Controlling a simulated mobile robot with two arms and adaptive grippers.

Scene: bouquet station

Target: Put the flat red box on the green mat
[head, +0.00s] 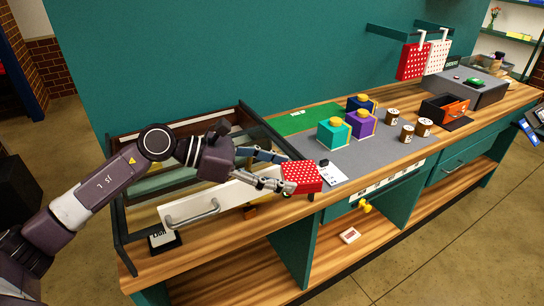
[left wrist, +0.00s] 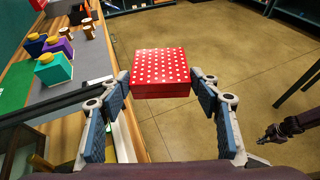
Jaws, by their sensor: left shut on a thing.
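The flat red box with white dots (head: 302,177) is held between the fingertips of my left gripper (head: 283,170). In the left wrist view the red box (left wrist: 162,72) sits between both fingers of the left gripper (left wrist: 162,88), its dotted top showing. In the head view the box is over the front part of the counter, by the grey mat's front left corner. The green mat (head: 300,119) lies flat at the back of the counter, with a small white label on it. Its near part is hidden behind the frame and my arm. My right gripper is not in the head view.
A dark-framed cabinet with an open white drawer (head: 205,208) stands left under my arm. Teal (head: 333,134), purple (head: 362,125) and blue boxes stand on the grey mat (head: 375,150), right of the green mat. Several jars (head: 407,133) and an orange-fronted box (head: 446,109) stand farther right.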

